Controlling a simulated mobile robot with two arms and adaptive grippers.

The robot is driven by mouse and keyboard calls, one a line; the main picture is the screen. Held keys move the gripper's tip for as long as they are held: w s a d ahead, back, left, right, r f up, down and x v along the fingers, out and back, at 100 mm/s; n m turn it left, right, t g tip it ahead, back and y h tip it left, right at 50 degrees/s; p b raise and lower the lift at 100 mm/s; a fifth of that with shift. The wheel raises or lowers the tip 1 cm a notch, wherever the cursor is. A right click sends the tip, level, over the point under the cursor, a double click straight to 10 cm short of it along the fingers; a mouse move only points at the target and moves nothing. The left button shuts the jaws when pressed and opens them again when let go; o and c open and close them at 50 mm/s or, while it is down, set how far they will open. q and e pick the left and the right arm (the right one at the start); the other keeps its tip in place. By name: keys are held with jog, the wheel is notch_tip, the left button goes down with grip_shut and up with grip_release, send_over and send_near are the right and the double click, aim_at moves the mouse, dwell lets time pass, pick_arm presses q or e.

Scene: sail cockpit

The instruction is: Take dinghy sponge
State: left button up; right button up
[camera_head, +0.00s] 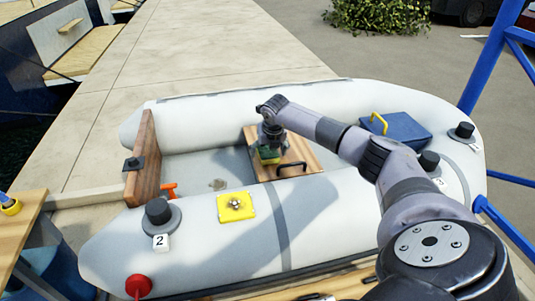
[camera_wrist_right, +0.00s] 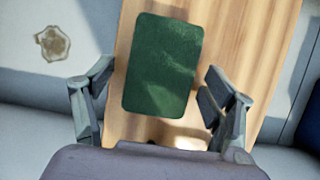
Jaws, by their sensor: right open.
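The dinghy sponge (camera_head: 268,154), green with a yellowish part, lies on a wooden board (camera_head: 302,152) inside the grey-white inflatable dinghy. In the right wrist view, the sponge (camera_wrist_right: 162,65) is a dark green rounded rectangle on the bare wood (camera_wrist_right: 262,40). My right gripper (camera_head: 270,140) points down over the sponge and partly hides it in the head view. In the wrist view, the right gripper (camera_wrist_right: 160,80) is open, with one finger on each side of the sponge and gaps between. My left gripper is not in view.
A black handle (camera_head: 292,168) rises from the board. A blue box (camera_head: 398,130) with a yellow handle stands to the right. The dinghy's near tube (camera_head: 325,215) carries a yellow plate (camera_head: 236,206) and a black knob (camera_head: 159,211). An orange-handled item (camera_head: 169,190) lies left on the floor.

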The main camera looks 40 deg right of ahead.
aim_at(268, 150)
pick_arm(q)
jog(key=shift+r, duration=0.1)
pick_arm(e)
jog(key=shift+f, duration=0.15)
jog(key=shift+c, duration=0.5)
jog(key=c, duration=0.7)
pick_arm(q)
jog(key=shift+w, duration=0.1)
pick_arm(e)
jog(key=shift+r, duration=0.3)
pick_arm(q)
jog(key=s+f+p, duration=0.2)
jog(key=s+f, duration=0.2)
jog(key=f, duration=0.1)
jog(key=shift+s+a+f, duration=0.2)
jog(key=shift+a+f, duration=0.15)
pick_arm(e)
jog(key=shift+r, duration=9.7)
jog(key=shift+o, duration=0.2)
